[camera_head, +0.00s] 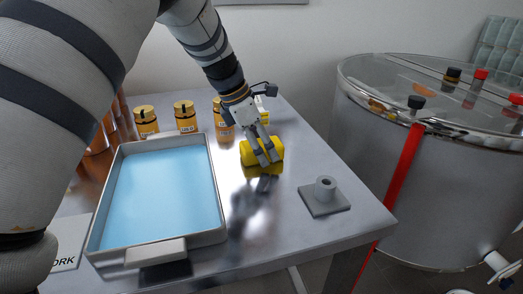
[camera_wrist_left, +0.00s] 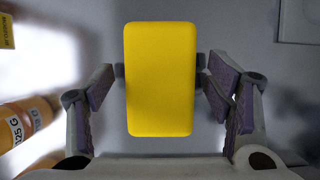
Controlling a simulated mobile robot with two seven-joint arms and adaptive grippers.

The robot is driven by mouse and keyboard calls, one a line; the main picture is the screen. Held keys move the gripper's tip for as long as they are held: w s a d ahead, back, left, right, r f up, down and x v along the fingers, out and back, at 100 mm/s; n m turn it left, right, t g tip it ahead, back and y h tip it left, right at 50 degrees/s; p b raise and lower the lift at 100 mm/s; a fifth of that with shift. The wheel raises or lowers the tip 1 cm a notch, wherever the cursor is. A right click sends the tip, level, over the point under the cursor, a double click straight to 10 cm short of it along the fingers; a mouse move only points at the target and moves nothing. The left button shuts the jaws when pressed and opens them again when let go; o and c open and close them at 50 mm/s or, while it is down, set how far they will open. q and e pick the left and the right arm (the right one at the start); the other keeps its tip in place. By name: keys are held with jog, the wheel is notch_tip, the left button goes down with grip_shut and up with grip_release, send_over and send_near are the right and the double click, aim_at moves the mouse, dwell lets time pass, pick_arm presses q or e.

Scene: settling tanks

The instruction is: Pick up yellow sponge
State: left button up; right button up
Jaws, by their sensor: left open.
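The yellow sponge (camera_head: 248,154) lies on the metal table, right of the tray in the head view. In the left wrist view the sponge (camera_wrist_left: 160,80) is a yellow block with rounded corners, upright in the middle of the picture. My left gripper (camera_head: 266,158) is over the sponge and hides part of it. In the left wrist view the fingers of my left gripper (camera_wrist_left: 160,82) are open, one on each side of the sponge. I cannot tell whether they touch it. My right gripper is not in view.
A grey tray (camera_head: 217,203) with a light blue inside stands left of the sponge. A grey block with a short tube (camera_head: 325,196) is on the right. A large steel tank (camera_head: 400,190) stands beyond the table's right edge.

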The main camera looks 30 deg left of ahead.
aim_at(262, 144)
pick_arm(q)
jog(key=shift+f, duration=0.2)
jog(key=c, duration=1.1)
jog(key=shift+c, duration=0.2)
jog(key=shift+r, duration=0.35)
jog(key=r, duration=0.4)
jog(key=shift+s+d, duration=0.1)
jog(key=shift+d, duration=0.1)
jog(key=s+d+r+p, duration=0.2)
jog(key=s+d+r, duration=0.6)
jog(key=d, duration=0.3)
jog(key=shift+r, duration=0.4)
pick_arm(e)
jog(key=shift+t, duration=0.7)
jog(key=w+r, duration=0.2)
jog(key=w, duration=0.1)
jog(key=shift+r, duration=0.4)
